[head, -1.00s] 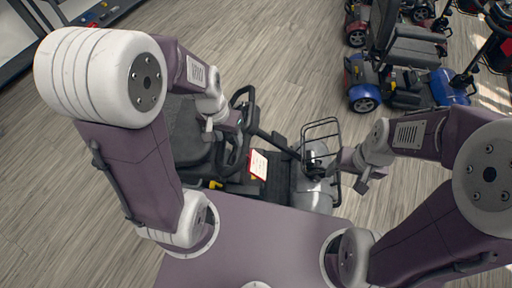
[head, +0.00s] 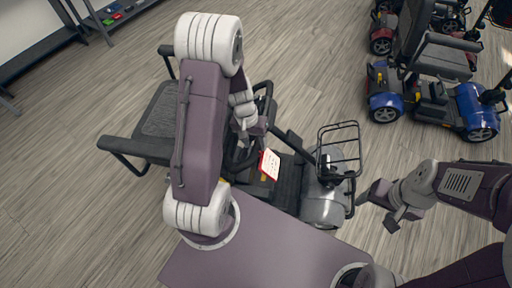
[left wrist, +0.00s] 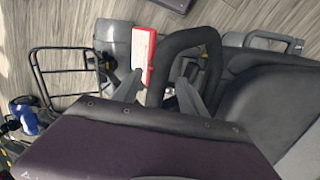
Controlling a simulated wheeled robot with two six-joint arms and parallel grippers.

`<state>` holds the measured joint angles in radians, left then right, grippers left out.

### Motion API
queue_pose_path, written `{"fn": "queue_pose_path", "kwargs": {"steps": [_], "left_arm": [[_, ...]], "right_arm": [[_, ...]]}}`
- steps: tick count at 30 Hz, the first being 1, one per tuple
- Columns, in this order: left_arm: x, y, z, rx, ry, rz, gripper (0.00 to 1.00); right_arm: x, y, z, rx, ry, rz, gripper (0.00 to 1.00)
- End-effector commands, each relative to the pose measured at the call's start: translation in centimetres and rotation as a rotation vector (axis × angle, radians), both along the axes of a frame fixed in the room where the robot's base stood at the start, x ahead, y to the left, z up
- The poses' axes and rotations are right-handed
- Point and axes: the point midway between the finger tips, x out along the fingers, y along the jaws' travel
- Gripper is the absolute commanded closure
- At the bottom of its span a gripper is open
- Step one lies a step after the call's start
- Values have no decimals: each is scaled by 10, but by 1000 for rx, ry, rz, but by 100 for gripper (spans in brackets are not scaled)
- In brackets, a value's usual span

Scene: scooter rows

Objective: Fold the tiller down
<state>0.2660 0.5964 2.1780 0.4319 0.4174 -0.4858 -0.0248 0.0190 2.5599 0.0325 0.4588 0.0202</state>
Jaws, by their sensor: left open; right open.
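The tiller of a grey scooter ends in a black loop handle (left wrist: 158,78); its dark bar (head: 288,139) slants from beside the seat toward the scooter's front in the head view. A red-and-white card (head: 269,164) lies near it and also shows in the left wrist view (left wrist: 143,52). My left gripper (head: 246,142) is open at the handle, partly hidden by its arm. In the left wrist view one side of the loop appears between its fingers; contact cannot be told. My right gripper (head: 380,206) is open and empty, right of the scooter's front.
The scooter's black seat (head: 158,125) lies left of my left arm. A wire basket (head: 340,148) stands over its grey front. A blue scooter (head: 430,98) and others stand at the upper right. Shelving is at the upper left. Wooden floor between is clear.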

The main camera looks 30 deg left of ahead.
Motion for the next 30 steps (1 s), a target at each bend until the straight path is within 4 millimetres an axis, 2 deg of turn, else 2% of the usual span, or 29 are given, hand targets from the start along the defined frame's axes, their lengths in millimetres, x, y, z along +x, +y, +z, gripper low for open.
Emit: {"fn": "queue_pose_path", "kwargs": {"steps": [1, 3, 12, 13, 18, 30], "left_arm": [[0, -1, -10, 0, 2, 0, 51], [0, -3, -15, 0, 1, 0, 51], [1, -3, -18, 1, -1, -1, 51], [1, -3, -18, 1, -1, -1, 56], [1, -3, -18, 1, -1, -1, 100], [1, -3, -18, 1, -1, -1, 100]], "right_arm": [[0, 0, -5, 0, 0, 0, 29], [0, 0, -6, 0, 0, 0, 29], [0, 0, -6, 0, 0, 0, 29], [0, 0, -6, 0, 0, 0, 29], [0, 0, -6, 0, 0, 0, 29], [0, 0, -6, 0, 0, 0, 29]]}}
